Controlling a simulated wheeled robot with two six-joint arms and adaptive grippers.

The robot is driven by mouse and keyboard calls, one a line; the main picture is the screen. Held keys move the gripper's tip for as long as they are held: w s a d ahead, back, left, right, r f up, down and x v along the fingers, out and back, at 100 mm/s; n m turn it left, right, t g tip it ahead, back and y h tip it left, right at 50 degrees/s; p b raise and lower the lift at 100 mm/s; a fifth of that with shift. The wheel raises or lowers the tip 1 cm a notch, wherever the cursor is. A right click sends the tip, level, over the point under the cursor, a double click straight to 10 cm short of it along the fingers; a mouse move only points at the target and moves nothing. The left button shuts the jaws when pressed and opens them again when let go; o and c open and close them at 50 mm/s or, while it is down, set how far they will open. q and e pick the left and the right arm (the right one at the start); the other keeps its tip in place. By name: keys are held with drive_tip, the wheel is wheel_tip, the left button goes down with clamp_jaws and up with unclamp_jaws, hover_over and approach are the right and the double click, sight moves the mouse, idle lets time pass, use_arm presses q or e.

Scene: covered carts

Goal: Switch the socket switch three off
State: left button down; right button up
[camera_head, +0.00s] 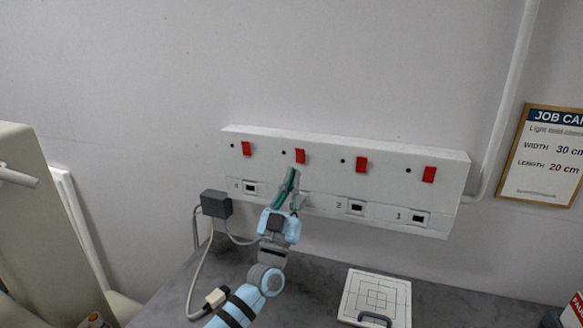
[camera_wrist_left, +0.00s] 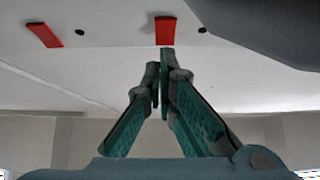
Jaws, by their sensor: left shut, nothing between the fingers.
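A white socket panel (camera_head: 390,180) on the wall has a row of red rocker switches above numbered sockets. The second red switch from the left (camera_head: 300,156) stands above the socket between those labelled 4 and 2; that socket and its label are largely hidden by my gripper. My left gripper (camera_head: 293,172) is shut and empty, its fingertips just below this switch. In the left wrist view the closed fingertips (camera_wrist_left: 159,64) point at a red switch (camera_wrist_left: 165,30), a little short of it; contact cannot be told. My right gripper is not in view.
Other red switches (camera_head: 361,164) (camera_head: 429,174) (camera_head: 246,148) sit on either side. A dark plug adapter (camera_head: 216,204) with a cable hangs left of the panel. A white square plate (camera_head: 372,299) lies on the grey worktop (camera_head: 315,285). A job card (camera_head: 545,155) hangs at right.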

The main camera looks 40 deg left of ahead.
use_arm(q)
drive_tip(key=w+f+b+v, duration=0.1)
drive_tip(key=b+v, duration=0.1)
drive_tip(key=v, duration=0.7)
drive_tip(key=shift+a+f, duration=0.25)
drive_tip(key=shift+f, duration=0.15)
